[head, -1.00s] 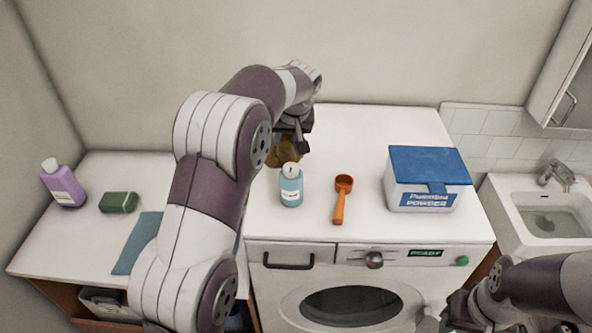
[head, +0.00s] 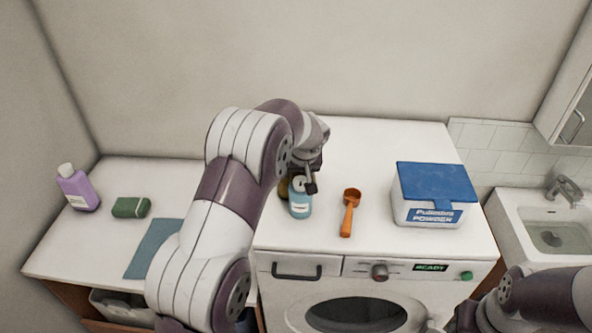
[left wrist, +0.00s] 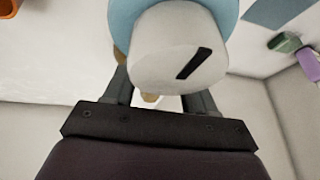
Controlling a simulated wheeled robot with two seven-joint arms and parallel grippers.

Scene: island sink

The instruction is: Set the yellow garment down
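The yellow garment (head: 283,188) shows in the head view only as a small brownish-yellow patch beside and behind the blue bottle (head: 300,205) on the white top. Most of it is hidden by the bottle and my left arm. My left gripper (head: 309,182) is low, right at the bottle's top. In the left wrist view the bottle's white cap (left wrist: 178,50) fills the middle and hides the fingertips. A small tan patch (left wrist: 151,98) shows between the fingers. Whether they grip it cannot be seen. My right gripper (head: 466,317) is at the lower right edge, partly cut off.
An orange scoop (head: 349,212) and a blue-lidded powder box (head: 433,194) stand to the right on the washing machine top. A purple bottle (head: 77,188), green block (head: 131,207) and blue cloth (head: 152,248) are on the left counter. The back of the top is clear.

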